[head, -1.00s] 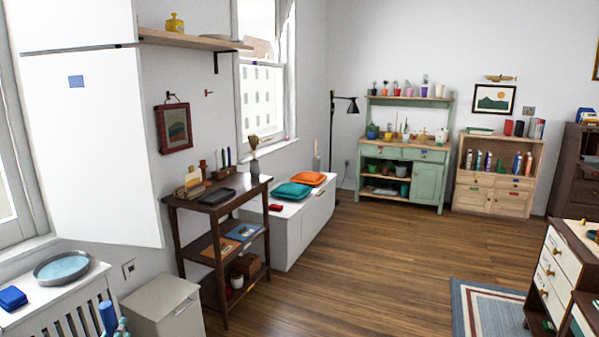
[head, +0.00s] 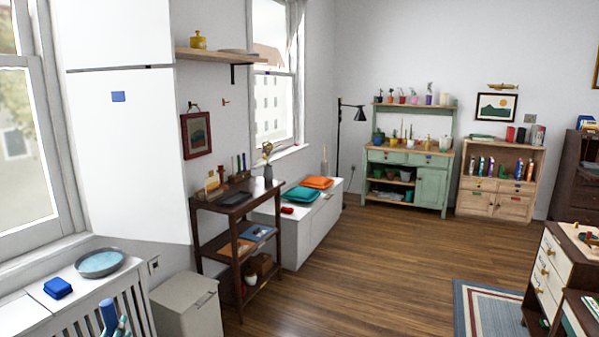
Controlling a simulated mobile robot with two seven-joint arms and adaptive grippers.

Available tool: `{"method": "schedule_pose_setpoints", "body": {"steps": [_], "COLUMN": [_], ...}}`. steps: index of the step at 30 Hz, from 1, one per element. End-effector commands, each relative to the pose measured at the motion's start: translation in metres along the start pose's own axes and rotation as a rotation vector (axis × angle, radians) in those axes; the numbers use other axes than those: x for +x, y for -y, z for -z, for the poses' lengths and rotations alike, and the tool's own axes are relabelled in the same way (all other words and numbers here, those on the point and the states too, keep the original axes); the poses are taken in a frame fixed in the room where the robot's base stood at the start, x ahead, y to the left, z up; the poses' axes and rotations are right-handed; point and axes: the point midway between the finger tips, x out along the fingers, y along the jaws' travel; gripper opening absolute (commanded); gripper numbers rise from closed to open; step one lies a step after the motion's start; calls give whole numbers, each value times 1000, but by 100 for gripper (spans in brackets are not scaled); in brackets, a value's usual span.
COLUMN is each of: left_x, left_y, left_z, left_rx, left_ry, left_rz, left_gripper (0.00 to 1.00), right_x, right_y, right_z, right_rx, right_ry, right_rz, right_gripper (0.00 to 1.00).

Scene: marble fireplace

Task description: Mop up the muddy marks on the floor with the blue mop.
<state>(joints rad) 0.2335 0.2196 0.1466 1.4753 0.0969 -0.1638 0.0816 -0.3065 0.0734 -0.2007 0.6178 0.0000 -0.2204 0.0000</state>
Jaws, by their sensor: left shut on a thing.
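My left gripper (head: 120,328) shows only in part at the bottom left edge of the head view. It is shut on the blue mop, whose blue handle end (head: 108,313) stands up there; the rest of the mop is below the picture. My right gripper is not in view. The wooden floor (head: 345,260) is visible in the middle, and I see no muddy marks on the part that shows.
A white radiator cover (head: 95,306) and a pale bin (head: 187,306) are close at the left. A dark shelf table (head: 228,222) and a white bench (head: 318,228) line the left wall. A striped rug (head: 488,305) and drawers (head: 548,272) are at right. The middle floor is clear.

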Motion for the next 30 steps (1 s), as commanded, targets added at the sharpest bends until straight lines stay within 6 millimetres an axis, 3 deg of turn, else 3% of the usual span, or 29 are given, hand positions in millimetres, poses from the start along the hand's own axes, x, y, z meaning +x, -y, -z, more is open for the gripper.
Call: {"method": "schedule_pose_setpoints", "body": {"steps": [1, 7, 30], "left_x": [2, 8, 9], "left_y": [0, 0, -3], "left_z": [16, 35, 39], "left_rx": [0, 0, 0], "left_ry": [-2, -1, -2], "left_rz": [-1, -1, -10], "left_gripper": [0, 0, 0], "right_x": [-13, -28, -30], "right_y": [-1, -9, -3], "right_z": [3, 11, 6], "right_rx": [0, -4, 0], "right_ry": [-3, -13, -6], "right_rz": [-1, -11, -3], "right_gripper": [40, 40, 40]}}
